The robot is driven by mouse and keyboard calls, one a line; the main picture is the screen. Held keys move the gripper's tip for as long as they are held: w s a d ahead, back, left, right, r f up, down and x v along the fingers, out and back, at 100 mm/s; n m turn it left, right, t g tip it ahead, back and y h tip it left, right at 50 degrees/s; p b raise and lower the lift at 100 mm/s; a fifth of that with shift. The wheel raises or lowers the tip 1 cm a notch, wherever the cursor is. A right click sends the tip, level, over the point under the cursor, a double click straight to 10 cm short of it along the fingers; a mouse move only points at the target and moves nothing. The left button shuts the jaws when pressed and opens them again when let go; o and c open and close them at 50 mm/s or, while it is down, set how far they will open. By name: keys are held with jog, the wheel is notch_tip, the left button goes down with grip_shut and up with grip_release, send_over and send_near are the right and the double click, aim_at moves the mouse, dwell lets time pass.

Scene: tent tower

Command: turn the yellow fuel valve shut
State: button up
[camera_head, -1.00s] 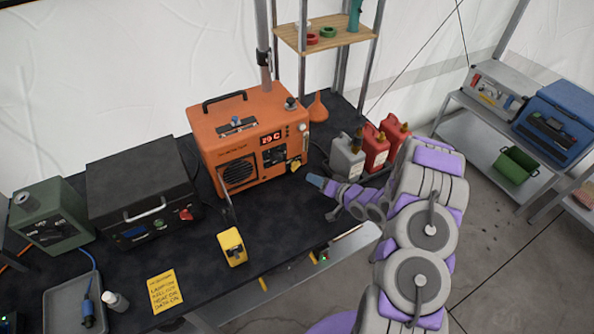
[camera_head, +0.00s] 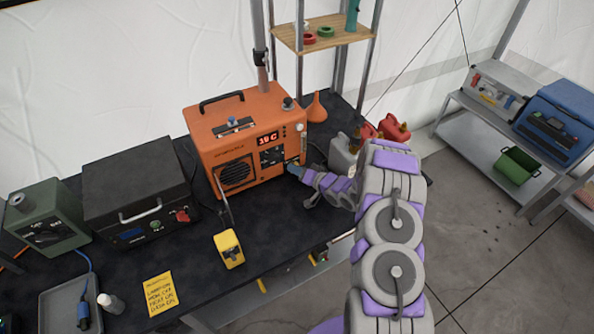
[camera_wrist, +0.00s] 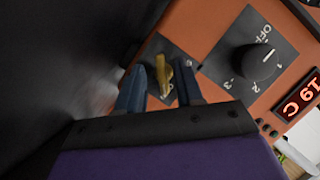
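The yellow fuel valve (camera_wrist: 162,76) is on the front face of the orange heater (camera_head: 222,130). In the wrist view it sits on a dark plate between the tips of my gripper (camera_wrist: 158,90). The two dark blue fingers are apart, one on each side of the valve. I cannot tell whether either finger touches it. In the head view my gripper (camera_head: 294,170) is at the lower right of the heater front and hides the valve.
A black dial (camera_wrist: 256,62) and a red display (camera_wrist: 300,95) are beside the valve. Grey and red cans (camera_head: 343,155) stand right of the heater, close to my arm. A yellow device (camera_head: 229,248) lies on the black table (camera_head: 270,232) in front.

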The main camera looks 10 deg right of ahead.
jog(key=shift+d, duration=0.25)
jog(key=shift+c, duration=1.4)
jog(key=shift+s+a, duration=0.15)
jog(key=shift+a, duration=0.2)
grip_shut()
